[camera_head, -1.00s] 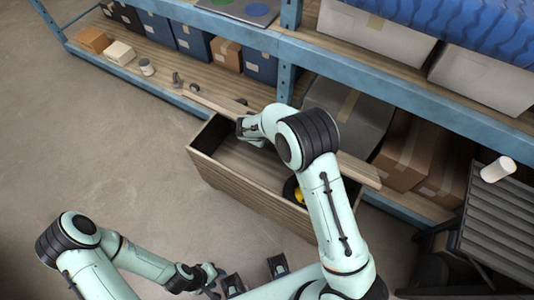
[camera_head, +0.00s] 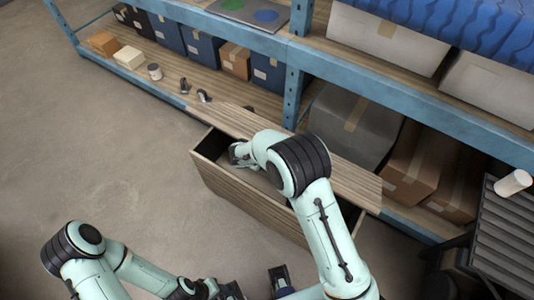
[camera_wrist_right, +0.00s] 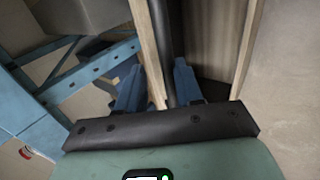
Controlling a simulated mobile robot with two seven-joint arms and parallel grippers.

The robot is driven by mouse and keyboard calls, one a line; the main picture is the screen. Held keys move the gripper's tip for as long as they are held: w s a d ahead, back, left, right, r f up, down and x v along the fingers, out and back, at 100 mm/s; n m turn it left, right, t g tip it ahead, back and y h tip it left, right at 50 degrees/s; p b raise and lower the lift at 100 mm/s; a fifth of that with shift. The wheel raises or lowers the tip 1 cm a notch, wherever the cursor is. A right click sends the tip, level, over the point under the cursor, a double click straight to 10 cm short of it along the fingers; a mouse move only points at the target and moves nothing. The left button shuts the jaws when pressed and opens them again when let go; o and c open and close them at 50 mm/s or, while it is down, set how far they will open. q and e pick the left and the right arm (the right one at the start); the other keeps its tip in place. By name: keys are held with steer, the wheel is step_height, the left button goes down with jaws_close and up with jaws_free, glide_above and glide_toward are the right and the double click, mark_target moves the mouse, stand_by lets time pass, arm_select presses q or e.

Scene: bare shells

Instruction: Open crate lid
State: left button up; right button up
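The wooden crate (camera_head: 232,192) stands on the floor against the low shelf. Its wooden lid (camera_head: 345,182) runs along the back side, its broad face visible in the head view. A dark gap (camera_head: 208,148) shows inside the crate at the left end; my arm hides much of the rest. My right gripper (camera_head: 238,154) is at the left part of the crate opening. In the right wrist view its blue fingers (camera_wrist_right: 158,88) are apart, with a wooden edge and a dark bar between them; contact is unclear. My left gripper (camera_head: 254,285) is open and empty, low in the head view.
The blue shelf frame (camera_head: 292,95) stands right behind the crate. A grey box (camera_head: 342,128), brown boxes (camera_head: 415,165), a small can (camera_head: 155,71) and loose parts lie on its low board. A grey slatted surface (camera_head: 505,225) is at the right. Floor at left is clear.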

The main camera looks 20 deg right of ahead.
arm_select(q)
steer(key=shift+w+r+p, duration=0.3)
steer(key=shift+r+p, duration=0.25)
steer(key=shift+r, duration=0.1)
steer(key=shift+w+r+p, duration=0.25)
steer(key=shift+r+p, duration=0.3)
steer(key=shift+r, duration=0.05)
arm_select(e)
steer(key=v, duration=1.4)
steer(key=shift+a+r, duration=0.2)
steer(key=shift+a, duration=0.05)
steer(key=shift+s, duration=0.15)
arm_select(q)
steer(key=shift+s+f, duration=0.15)
steer(key=shift+f, duration=0.15)
